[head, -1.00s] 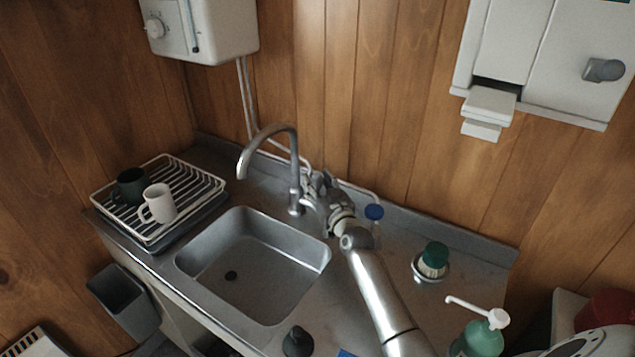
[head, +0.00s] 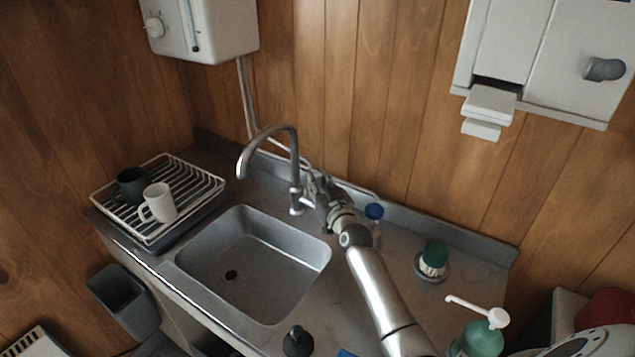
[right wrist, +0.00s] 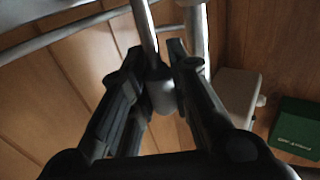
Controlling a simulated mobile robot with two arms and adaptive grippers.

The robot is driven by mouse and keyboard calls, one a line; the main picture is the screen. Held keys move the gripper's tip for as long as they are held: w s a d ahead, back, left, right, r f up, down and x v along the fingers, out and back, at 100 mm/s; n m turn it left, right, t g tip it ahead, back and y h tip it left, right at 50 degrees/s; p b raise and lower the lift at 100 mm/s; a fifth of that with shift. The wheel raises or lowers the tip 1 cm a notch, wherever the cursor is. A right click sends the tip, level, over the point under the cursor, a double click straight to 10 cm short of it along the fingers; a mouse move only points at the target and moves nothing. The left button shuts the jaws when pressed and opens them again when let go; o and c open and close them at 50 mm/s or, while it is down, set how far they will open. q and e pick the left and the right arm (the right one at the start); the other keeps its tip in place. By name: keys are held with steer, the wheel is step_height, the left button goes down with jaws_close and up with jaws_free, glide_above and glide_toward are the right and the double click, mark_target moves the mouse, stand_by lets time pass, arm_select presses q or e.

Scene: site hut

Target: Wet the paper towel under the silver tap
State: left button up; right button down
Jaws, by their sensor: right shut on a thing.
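The silver tap (head: 270,132) stands behind the steel sink (head: 300,265), its curved spout over the basin. No water shows at the spout. My right gripper (head: 312,185) is beside the tap's base on the right. In the right wrist view, its dark fingers (right wrist: 155,65) are shut on the tap's silver lever (right wrist: 161,97). A loose paper towel is not visible. A white wall dispenser (head: 540,40) hangs at the upper right, with a white piece (head: 488,108) jutting out below it. My left gripper is not in view.
A dish rack (head: 205,183) with a white mug (head: 160,202) and a dark mug (head: 131,184) stands left. A blue-capped bottle (head: 374,212), green-topped brush (head: 434,258) and green pump bottle (head: 482,338) stand right. A grey bin (head: 125,300) is below. The sink is empty.

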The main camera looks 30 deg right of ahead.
steer(key=shift+s+a+f+n+b, duration=0.25)
steer(key=shift+n+b, duration=0.25)
steer(key=shift+b, duration=0.4)
steer(key=shift+a+r+t, duration=0.15)
steer(key=shift+a+t, duration=0.1)
steer(key=shift+t, duration=0.15)
steer(key=c, duration=1.3)
jaws_free()
steer(key=shift+s, duration=0.1)
steer(key=s, duration=0.8)
steer(key=s+a, duration=0.1)
steer(key=s, duration=0.2)
steer(key=shift+s+f, duration=0.4)
